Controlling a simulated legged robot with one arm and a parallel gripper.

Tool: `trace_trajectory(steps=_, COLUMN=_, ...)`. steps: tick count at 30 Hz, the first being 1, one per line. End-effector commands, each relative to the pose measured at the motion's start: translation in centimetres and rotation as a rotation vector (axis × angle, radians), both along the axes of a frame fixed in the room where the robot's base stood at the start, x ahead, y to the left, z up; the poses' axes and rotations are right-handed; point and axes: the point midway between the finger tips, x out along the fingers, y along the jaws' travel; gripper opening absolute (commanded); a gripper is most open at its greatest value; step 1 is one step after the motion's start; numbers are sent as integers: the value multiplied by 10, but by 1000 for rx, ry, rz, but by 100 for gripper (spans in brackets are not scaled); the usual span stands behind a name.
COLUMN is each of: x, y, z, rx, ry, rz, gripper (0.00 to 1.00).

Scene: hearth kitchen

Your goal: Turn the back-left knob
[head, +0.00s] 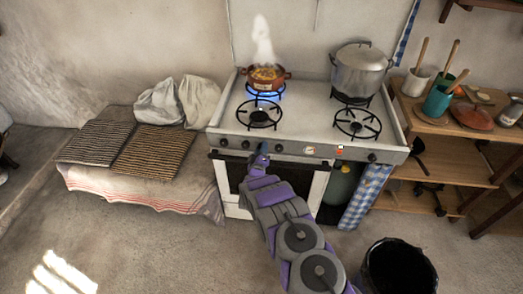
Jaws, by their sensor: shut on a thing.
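The white stove (230,128) stands against the wall with a row of dark knobs along its front panel. One knob (224,142) shows at the left end, and others show near my gripper. My gripper (262,148) is at the panel, left of its middle, shut on a knob that it mostly hides. I cannot read which burner this knob serves. On the back-left burner (266,95) a blue flame burns under a red-brown pot (266,77) of food, with steam rising. The front-left burner (259,116) is bare and shows no flame.
A large lidded metal pot (360,70) stands on the back-right burner. The front-right burner (358,123) is empty. A wooden shelf (430,122) with utensils is at right, a black bucket (398,270) at lower right, and a cloth-covered bench (150,185) at left. Floor at lower left is clear.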

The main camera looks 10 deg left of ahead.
Motion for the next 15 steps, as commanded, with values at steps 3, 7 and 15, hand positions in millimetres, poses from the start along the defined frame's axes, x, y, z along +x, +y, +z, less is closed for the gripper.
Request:
trace_trajectory(steps=3, x=-1, y=4, z=0, rx=-64, ry=2, rz=9, gripper=11)
trace_trajectory(steps=7, x=-1, y=5, z=-1, rx=-116, ry=4, rz=9, gripper=11)
trace_trajectory(steps=15, x=-1, y=5, z=-1, rx=-165, ry=6, rz=10, gripper=11)
